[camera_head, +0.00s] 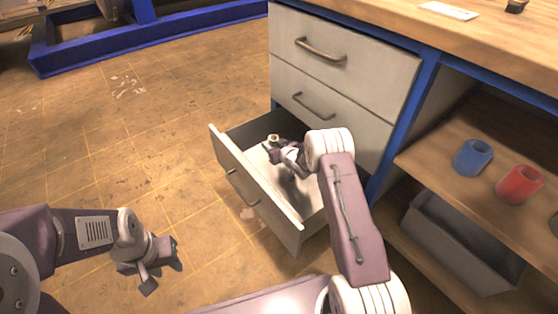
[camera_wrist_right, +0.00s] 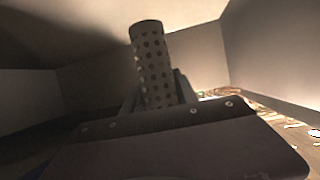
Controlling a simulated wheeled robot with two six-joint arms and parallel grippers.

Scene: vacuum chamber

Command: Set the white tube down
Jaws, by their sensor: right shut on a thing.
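My right gripper (camera_head: 277,152) reaches into the open bottom drawer (camera_head: 262,190) and is shut on the white tube. The tube's pale top (camera_head: 273,138) shows small at the gripper in the head view. In the right wrist view the tube (camera_wrist_right: 152,60) looks grey in shadow, with rows of dark holes, and stands slightly tilted between the fingers. Its lower end is hidden by the gripper, so I cannot tell whether it touches the drawer floor. My left gripper (camera_head: 150,272) hangs low over the floor at the left, away from the drawer; its finger gap is unclear.
The drawer's front panel and side walls surround my right gripper. Two closed drawers sit above it under the wooden worktop (camera_head: 480,50). A blue cup-like piece (camera_head: 473,157) and a red one (camera_head: 520,183) stand on the right shelf, above a grey bin (camera_head: 460,240).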

